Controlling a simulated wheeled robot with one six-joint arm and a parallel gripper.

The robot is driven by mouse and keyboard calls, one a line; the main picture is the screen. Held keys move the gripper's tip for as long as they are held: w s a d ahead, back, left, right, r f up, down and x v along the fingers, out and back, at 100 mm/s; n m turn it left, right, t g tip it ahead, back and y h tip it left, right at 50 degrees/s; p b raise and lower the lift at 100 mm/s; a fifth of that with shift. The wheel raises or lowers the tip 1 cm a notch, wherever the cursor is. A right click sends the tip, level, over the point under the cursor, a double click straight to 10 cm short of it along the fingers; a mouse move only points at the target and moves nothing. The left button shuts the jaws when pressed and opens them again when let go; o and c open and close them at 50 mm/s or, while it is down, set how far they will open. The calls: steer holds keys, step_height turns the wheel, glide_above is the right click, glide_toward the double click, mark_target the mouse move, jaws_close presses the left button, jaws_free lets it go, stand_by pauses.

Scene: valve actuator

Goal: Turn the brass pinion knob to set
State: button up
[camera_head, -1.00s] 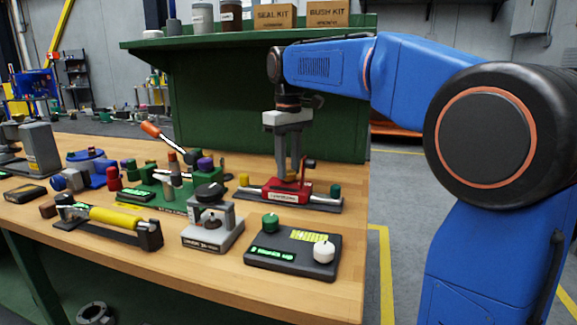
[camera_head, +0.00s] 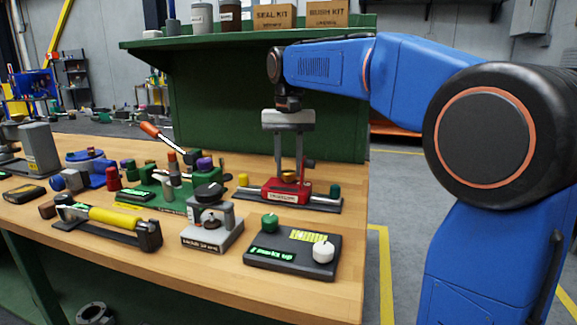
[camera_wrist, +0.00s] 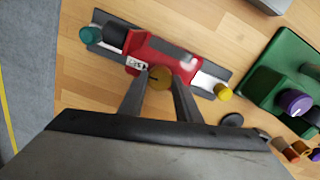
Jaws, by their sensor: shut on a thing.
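The brass pinion knob (camera_head: 289,176) sits on top of the red actuator body (camera_head: 287,191), on a dark base strip. The knob also shows in the wrist view as a round brass top with a dark mark (camera_wrist: 160,77). My gripper (camera_head: 289,172) points straight down from above, with one finger on each side of the knob. It is shut on the knob, which also shows between the fingertips in the wrist view. The red body carries a white label. A yellow cap (camera_head: 243,180) and a teal cap (camera_head: 335,191) mark the strip's two ends.
A black knob (camera_head: 309,163) stands close by my gripper's right finger. A green fixture with a purple knob (camera_head: 204,164) stands to the left. A dark box with a white knob (camera_head: 323,250) lies in front. A green panel stands behind.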

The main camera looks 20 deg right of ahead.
mark_target(289, 171)
steer(key=shift+m, duration=0.3)
steer(key=o, duration=1.1)
steer(key=shift+c, duration=0.2)
step_height(289, 171, up, 18)
steer(key=shift+f, duration=0.25)
steer(key=shift+s, duration=0.1)
